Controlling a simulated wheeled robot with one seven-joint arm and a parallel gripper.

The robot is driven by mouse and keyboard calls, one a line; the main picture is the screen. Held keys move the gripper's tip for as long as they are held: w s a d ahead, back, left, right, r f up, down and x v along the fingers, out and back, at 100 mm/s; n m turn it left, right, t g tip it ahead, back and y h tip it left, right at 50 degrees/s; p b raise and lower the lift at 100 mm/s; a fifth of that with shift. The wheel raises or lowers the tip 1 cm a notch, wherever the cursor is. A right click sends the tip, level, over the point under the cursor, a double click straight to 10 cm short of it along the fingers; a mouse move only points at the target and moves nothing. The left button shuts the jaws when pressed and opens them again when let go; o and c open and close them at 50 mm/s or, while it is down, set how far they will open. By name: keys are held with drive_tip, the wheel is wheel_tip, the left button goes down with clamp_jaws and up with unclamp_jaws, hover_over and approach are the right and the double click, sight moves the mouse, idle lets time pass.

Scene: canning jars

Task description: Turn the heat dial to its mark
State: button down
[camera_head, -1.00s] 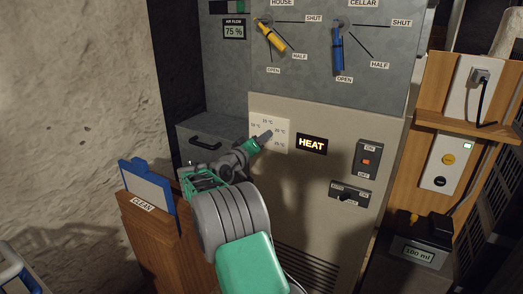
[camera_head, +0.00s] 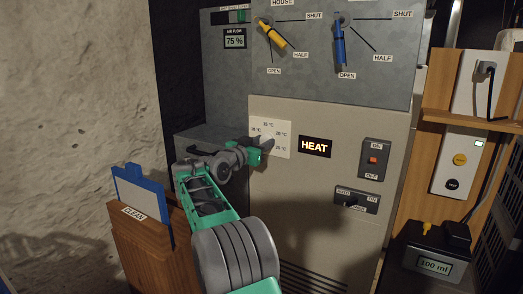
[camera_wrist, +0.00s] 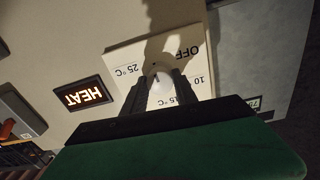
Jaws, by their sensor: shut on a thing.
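The heat dial is a white knob (camera_wrist: 160,79) on a white plate (camera_wrist: 122,55) with printed temperatures and OFF. In the wrist view my gripper (camera_wrist: 160,88) has one dark finger on each side of the knob and is shut on it. In the head view the plate (camera_head: 284,131) is on the beige panel, left of the lit HEAT sign (camera_head: 314,146). There my gripper (camera_head: 266,146) reaches the plate from the left and hides most of the dial. A small dark mark shows by the knob in the wrist view. I cannot tell exactly where the dial points.
An ON/OFF switch (camera_head: 374,159) with a red rocker and a lower selector switch (camera_head: 356,200) are right of the HEAT sign. Yellow (camera_head: 272,34) and blue (camera_head: 340,45) levers are above. A blue-framed board (camera_head: 140,190) stands at the left near my arm.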

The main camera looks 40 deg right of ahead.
drive_tip(key=shift+s+d+r+m+b, duration=0.15)
drive_tip(key=shift+r+m+b, duration=0.15)
drive_tip(key=shift+r+m, duration=0.2)
drive_tip(key=c, duration=1.3)
unclamp_jaws()
drive_tip(key=o, duration=0.3)
drive_tip(key=shift+d+f, duration=0.2)
drive_tip(key=shift+f, duration=0.05)
drive_tip(key=shift+o, duration=0.2)
drive_tip(key=shift+a+f, duration=0.1)
drive_tip(key=shift+a, duration=0.1)
drive_tip(key=p+v, duration=0.1)
drive_tip(key=v, duration=0.6)
drive_tip(key=shift+a, duration=0.35)
